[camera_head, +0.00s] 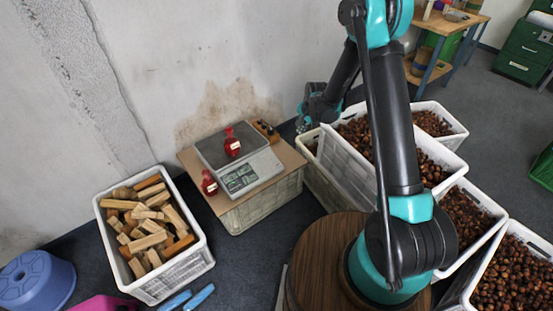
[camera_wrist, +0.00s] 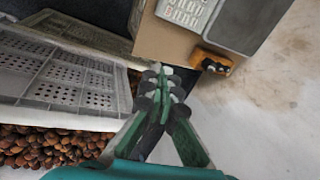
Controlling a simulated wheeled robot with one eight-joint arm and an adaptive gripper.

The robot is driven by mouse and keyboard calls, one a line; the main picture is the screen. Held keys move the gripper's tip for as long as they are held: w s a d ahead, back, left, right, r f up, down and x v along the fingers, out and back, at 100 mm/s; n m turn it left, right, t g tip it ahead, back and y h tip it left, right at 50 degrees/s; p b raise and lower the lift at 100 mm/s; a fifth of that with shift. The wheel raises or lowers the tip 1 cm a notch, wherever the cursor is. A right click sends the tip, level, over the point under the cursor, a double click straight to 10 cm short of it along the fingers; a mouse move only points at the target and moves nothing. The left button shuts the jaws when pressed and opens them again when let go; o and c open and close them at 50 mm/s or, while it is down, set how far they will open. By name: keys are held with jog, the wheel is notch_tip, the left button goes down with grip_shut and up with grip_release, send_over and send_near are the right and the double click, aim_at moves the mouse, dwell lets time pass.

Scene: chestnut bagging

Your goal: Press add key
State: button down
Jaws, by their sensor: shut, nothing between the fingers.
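A grey scale (camera_head: 262,166) stands on a board-topped crate by the wall, with a display and key panel (camera_head: 240,178) on its front. In the wrist view the key panel (camera_wrist: 186,10) is at the top edge, partly cut off; I cannot tell which key is add. A red bag (camera_head: 232,144) sits upright on the weighing plate. My gripper (camera_head: 304,124) is right of the scale, apart from it, above the crates. In the wrist view my gripper (camera_wrist: 163,75) is shut and empty, its fingertips well below the keys in the picture.
Another red bag (camera_head: 209,184) stands left of the scale. A wooden block with small weights (camera_head: 266,131) sits by the scale's back right; it also shows in the wrist view (camera_wrist: 214,61). Chestnut crates (camera_head: 352,178) stand at right, a crate of wood blocks (camera_head: 205,262) at left.

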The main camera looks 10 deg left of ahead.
jog(key=m, duration=0.2)
send_over(276, 160)
jog(key=s+d, duration=0.4)
notch_tip(276, 160, down, 12)
jog(key=shift+f+g, duration=0.2)
jog(key=shift+g, duration=0.1)
jog(key=shift+w+a, duration=0.1)
jog(key=x, duration=1.4)
jog(key=shift+a, duration=0.2)
jog(key=shift+d, duration=0.1)
